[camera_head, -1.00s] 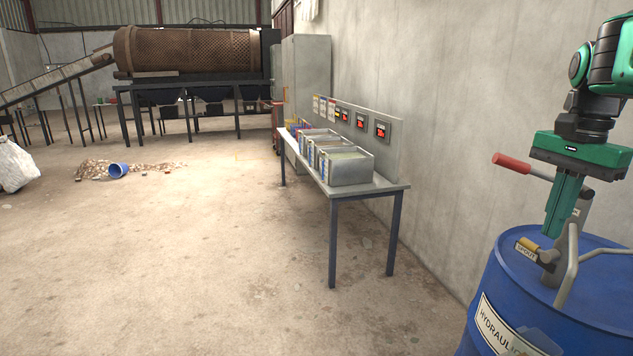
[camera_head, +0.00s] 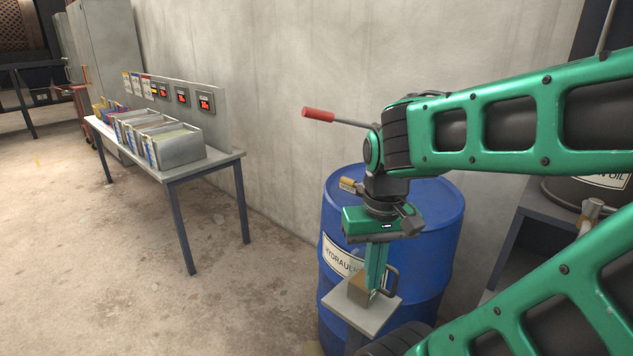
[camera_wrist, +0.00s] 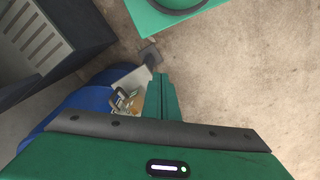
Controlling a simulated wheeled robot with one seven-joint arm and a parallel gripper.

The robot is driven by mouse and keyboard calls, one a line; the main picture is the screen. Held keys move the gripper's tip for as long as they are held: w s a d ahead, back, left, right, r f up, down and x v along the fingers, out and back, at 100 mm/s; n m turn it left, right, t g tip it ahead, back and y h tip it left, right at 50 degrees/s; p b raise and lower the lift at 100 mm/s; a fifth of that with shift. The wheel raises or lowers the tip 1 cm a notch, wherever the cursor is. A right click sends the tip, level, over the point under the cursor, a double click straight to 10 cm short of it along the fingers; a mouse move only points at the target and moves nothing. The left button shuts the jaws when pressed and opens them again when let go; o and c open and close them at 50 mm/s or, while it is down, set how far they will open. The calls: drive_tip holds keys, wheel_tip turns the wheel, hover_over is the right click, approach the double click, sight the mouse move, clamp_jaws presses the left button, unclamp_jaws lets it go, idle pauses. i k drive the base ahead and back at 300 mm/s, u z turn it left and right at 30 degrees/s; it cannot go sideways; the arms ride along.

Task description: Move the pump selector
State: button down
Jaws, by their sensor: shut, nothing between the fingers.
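A blue drum (camera_head: 445,225) labelled "HYDRAUL..." carries a pump with a red-gripped lever (camera_head: 318,114). A small yellow-brown handle (camera_head: 348,182) with a pale tag shows at the pump, left of my wrist; it looks like the pump selector. The pump's middle is hidden behind my arm. My gripper (camera_head: 374,288) points down in front of the drum, shut and empty. Its tips overlap a brass-coloured block on a small grey plate (camera_head: 376,322); I cannot tell whether they touch. My shut fingers (camera_wrist: 160,78) also show in the wrist view, beside brass and grey fittings (camera_wrist: 124,100).
A grey table (camera_head: 225,158) with several metal bins (camera_head: 178,148) stands left, along the concrete wall (camera_head: 255,60). A dark drum (camera_head: 590,195) stands on a stand at the right. Open floor (camera_head: 90,270) lies at the left.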

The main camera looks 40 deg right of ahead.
sight(360, 187)
drive_tip(key=z, duration=0.15)
drive_tip(key=k, duration=1.6)
drive_tip(key=u, duration=0.3)
drive_tip(key=i, duration=1)
drive_tip(key=z, duration=0.05)
